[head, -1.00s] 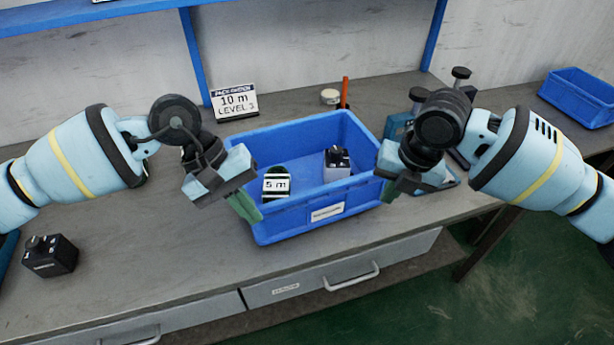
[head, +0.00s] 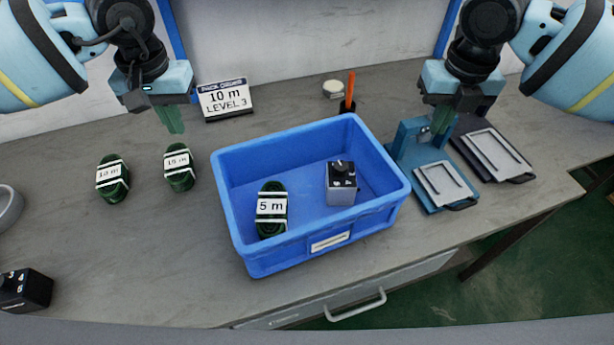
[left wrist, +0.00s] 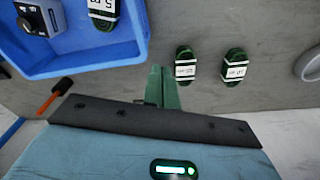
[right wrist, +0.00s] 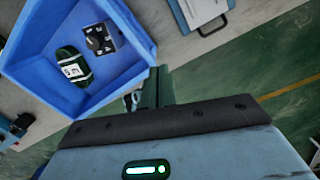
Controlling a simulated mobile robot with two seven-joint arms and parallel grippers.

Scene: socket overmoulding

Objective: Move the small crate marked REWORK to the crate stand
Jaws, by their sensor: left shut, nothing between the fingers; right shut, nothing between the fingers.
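A blue crate (head: 235,215) sits on the grey bench with a small label (head: 330,241) on its front wall, too small to read. It holds a green cable coil marked 5 m (head: 272,208) and a grey and black box (head: 341,184). The crate also shows in the left wrist view (left wrist: 95,62) and the right wrist view (right wrist: 30,50). My left gripper (head: 174,120) is shut and empty, raised behind and left of the crate. My right gripper (head: 442,118) is shut and empty, raised behind and right of it. No crate stand can be made out.
Green coils marked 10 m (head: 112,180) and 15 m (head: 179,167) lie left of the crate. A black box (head: 24,290) is at the front left. A sign reading 10 m LEVEL 3 (head: 225,99) stands behind. Blue (head: 437,185) and dark (head: 495,155) clamp-like devices stand right.

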